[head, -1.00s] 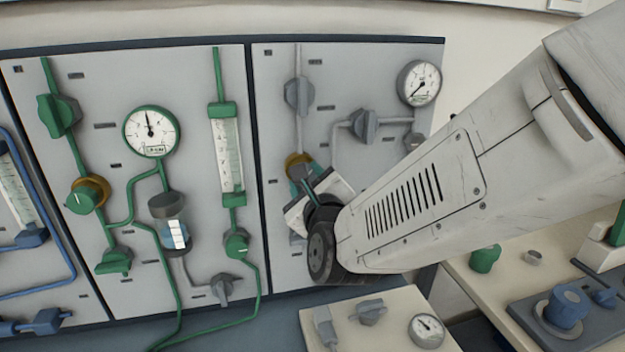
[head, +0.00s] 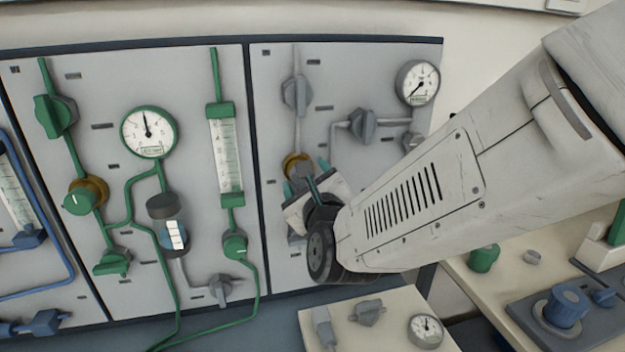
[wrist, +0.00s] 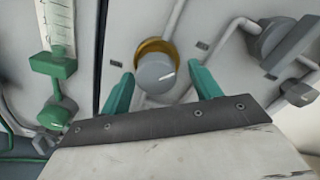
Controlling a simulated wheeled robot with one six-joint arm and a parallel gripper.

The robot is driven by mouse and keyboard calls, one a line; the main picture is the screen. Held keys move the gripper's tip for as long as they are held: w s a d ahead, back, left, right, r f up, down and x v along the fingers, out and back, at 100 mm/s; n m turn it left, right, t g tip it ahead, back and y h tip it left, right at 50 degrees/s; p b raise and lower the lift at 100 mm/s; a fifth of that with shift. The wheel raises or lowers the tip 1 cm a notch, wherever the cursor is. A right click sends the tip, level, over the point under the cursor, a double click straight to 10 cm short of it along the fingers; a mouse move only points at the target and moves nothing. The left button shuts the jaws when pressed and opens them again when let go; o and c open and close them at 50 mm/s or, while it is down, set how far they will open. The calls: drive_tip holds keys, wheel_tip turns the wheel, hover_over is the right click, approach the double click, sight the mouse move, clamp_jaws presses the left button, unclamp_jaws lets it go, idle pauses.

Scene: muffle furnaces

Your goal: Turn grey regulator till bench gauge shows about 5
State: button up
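The grey regulator (wrist: 155,75) is a round grey knob with a white mark, on a brass collar on the right grey panel. In the head view the regulator (head: 297,166) is partly covered by my gripper. My gripper (wrist: 161,72) is open. Its two teal fingers stand apart, one on each side of the knob's lower part in the picture, with visible gaps. In the head view my gripper (head: 305,176) is in front of the regulator. The bench gauge (head: 426,331) is a small white dial on the cream bench block. Its needle points roughly up; the numbers are too small to read.
A panel gauge (head: 418,82) sits at the upper right, its needle pointing lower left. Grey valves (head: 363,125) and pipes are close by. The green regulator (head: 82,197) and green gauge (head: 149,131) are on the panel to the left. A grey bench valve (head: 367,312) stands beside the bench gauge.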

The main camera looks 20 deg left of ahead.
drive_tip(key=shift+s+f, duration=0.1)
drive_tip(key=v, duration=0.7)
drive_tip(key=shift+s+d, duration=0.2)
drive_tip(key=shift+s, duration=0.1)
idle(1.7)
drive_tip(key=w+a+n, duration=0.2)
drive_tip(key=w+n, duration=0.1)
drive_tip(key=n, duration=1)
drive_tip(key=w+a+n, duration=0.2)
drive_tip(key=w+n, duration=0.1)
drive_tip(key=n, duration=1.1)
drive_tip(key=shift+w+r, duration=0.2)
drive_tip(key=shift+r, duration=0.1)
drive_tip(key=shift+a, duration=0.1)
drive_tip(key=c, duration=1)
